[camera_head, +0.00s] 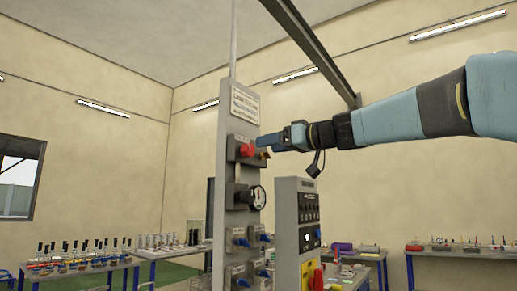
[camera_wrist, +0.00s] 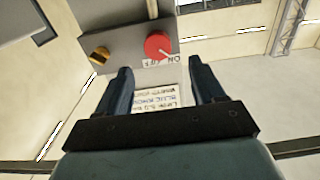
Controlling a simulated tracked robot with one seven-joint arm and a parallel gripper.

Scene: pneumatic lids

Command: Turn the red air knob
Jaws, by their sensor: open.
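The red air knob (camera_head: 247,150) sits on a grey box near the top of the grey panel post. In the wrist view the red knob (camera_wrist: 158,46) shows at the upper middle, ahead of the fingertips, with ON/OFF lettering beside it. My gripper (camera_head: 280,141) is just right of the knob in the head view. In the wrist view my gripper (camera_wrist: 158,74) has its two dark fingers spread apart, with nothing between them. The knob is apart from the fingers in the wrist view. A brass fitting (camera_wrist: 99,54) juts from the same box.
Below the knob are a pressure gauge (camera_head: 257,197) and several blue-handled valves (camera_head: 240,242). A lettered sign (camera_head: 245,104) is above it. A grey control cabinet (camera_head: 297,232) stands to the right. Tables with small items line the walls. The space right of the post holds my arm.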

